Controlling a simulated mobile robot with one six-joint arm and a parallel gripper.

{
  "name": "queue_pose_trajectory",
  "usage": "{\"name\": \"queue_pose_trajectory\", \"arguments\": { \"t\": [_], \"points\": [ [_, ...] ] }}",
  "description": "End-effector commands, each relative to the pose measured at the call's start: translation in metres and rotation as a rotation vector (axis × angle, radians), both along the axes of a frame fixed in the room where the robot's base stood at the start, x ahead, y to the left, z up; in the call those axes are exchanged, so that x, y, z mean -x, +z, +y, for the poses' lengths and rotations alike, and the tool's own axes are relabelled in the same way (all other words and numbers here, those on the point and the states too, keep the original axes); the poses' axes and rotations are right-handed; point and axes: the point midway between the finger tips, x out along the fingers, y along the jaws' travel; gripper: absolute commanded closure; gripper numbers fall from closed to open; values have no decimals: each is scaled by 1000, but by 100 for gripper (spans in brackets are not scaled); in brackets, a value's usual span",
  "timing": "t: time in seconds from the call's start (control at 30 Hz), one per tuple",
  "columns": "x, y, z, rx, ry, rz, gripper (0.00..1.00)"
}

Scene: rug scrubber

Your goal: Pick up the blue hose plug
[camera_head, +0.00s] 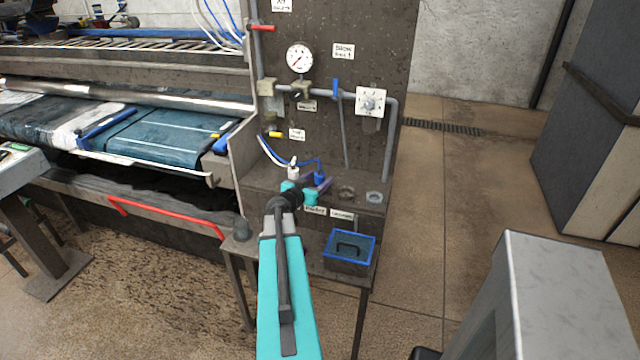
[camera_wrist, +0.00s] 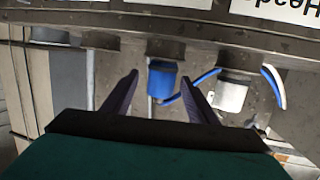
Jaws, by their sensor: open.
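The blue hose plug (camera_head: 319,177) stands on the ledge of the dark panel stand in the head view, with a thin blue hose at it. In the wrist view the blue plug (camera_wrist: 161,79) appears between and just beyond the two purple fingers. My gripper (camera_head: 320,186) is open and empty, reaching toward the plug at the ledge; in the wrist view its fingertips (camera_wrist: 160,82) stand either side of the plug with gaps. Whether they overlap it in depth I cannot tell.
A white plug (camera_head: 293,172) with a white hose stands close to the left of the blue one; the wrist view shows it right of the fingers (camera_wrist: 230,95). Empty sockets (camera_head: 374,197) lie to the right. A blue-rimmed bin (camera_head: 349,264) sits below.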

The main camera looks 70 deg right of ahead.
Motion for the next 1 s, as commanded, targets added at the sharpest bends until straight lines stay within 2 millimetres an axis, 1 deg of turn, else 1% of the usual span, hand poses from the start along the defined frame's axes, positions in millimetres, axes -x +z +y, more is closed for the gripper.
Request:
{"name": "queue_pose_trajectory", "arguments": {
  "t": [0.4, 0.53, 0.67, 1.0],
  "points": [
    [0, 0, -2, 0, 1, 0, 47],
    [0, -1, -6, 0, 0, 0, 47],
    [1, -2, -15, 0, 0, 0, 47],
    [4, -7, -45, 0, 0, 1, 47]
  ]
}}
